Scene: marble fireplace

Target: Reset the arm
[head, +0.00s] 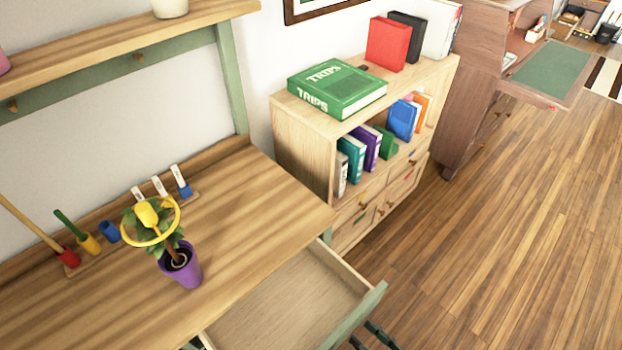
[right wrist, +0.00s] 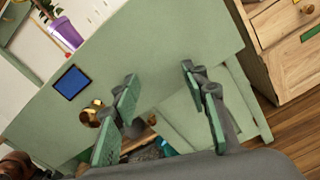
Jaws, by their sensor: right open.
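My right gripper (head: 372,338) shows only in part at the bottom edge of the head view, beside the front of the open drawer (head: 285,300). In the right wrist view my right gripper (right wrist: 160,78) has its two green-padded fingers spread wide apart with nothing held between them. Beyond the fingers is a pale green furniture panel (right wrist: 165,50). A round gold knob (right wrist: 92,114) shows close to the left finger. I cannot tell from the picture whether a finger touches it. My left gripper is in neither view.
A wooden desk (head: 270,195) holds a plant in a purple pot (head: 183,268), ringed in yellow. The drawer juts out from the desk. A bookcase (head: 300,135) with a green TRIPS book (head: 338,88) stands right of it. Wooden floor (head: 500,230) at right is clear.

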